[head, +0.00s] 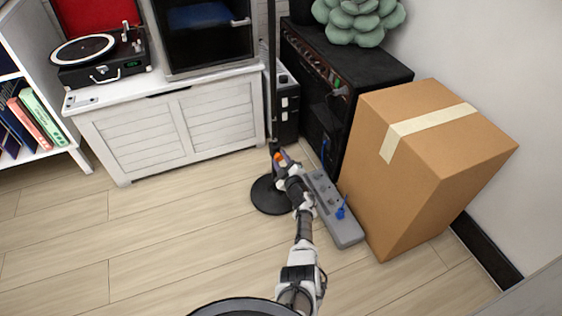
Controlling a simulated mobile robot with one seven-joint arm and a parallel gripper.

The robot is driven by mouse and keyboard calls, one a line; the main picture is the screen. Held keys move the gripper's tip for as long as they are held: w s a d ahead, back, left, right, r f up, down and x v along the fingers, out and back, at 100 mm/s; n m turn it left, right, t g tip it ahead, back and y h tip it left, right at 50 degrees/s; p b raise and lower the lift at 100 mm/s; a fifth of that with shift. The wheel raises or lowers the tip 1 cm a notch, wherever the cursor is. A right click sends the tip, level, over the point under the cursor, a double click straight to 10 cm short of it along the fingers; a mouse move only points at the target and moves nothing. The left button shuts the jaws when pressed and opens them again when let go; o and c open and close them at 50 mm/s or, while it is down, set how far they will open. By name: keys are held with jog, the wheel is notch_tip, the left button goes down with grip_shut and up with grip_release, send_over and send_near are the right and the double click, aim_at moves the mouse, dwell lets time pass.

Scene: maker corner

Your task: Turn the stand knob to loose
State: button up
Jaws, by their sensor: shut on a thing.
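The stand is a thin black pole (272,80) rising from a round black base (264,200) on the wooden floor. A small orange part on the pole's lower section looks like the stand knob (278,156). My gripper (282,162) reaches up from the bottom of the head view and is shut on the knob. The fingers and wrist hide part of the knob and of the pole below it. The knob's setting and any marking on it are too small to tell.
A grey power strip (338,222) with a blue plug lies just right of my arm. A cardboard box (420,175) and a black amplifier (345,75) stand at the right. A white cabinet (175,125) with a record player (98,55) is behind left. Floor at left is clear.

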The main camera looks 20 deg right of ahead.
dwell(0.3)
jog(key=o, duration=1)
notch_tip(320, 180, up, 20)
jog(key=p, duration=1.2)
jog(key=shift+p, duration=0.35)
